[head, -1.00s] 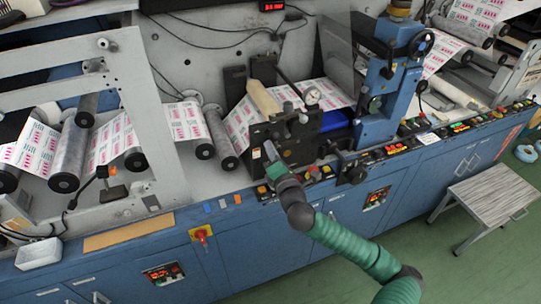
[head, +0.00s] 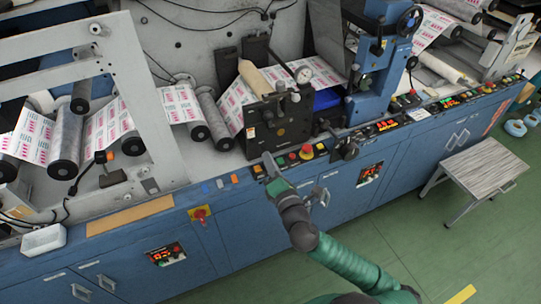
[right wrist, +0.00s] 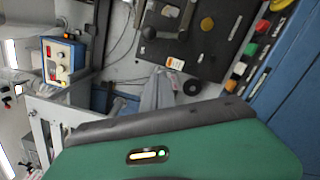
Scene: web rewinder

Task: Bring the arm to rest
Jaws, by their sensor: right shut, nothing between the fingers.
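My right arm, with its green sleeve and dark joints (head: 295,215), comes in from the lower right in the head view. My right gripper (head: 268,160) is shut and empty, in front of the blue machine's control edge. It appears just below the black block unit (head: 275,125), and I see no contact. In the right wrist view my green arm housing (right wrist: 180,150) fills the bottom, and the black unit (right wrist: 200,35) shows at the top. My left gripper is not in view.
The rewinder's blue cabinet (head: 230,240) runs across the view. A red knob (head: 306,151) and several buttons line its edge. A red-and-yellow switch (head: 200,214) sticks out of its front. A small stool (head: 480,170) stands at the right. The green floor (head: 440,240) around it is mostly clear.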

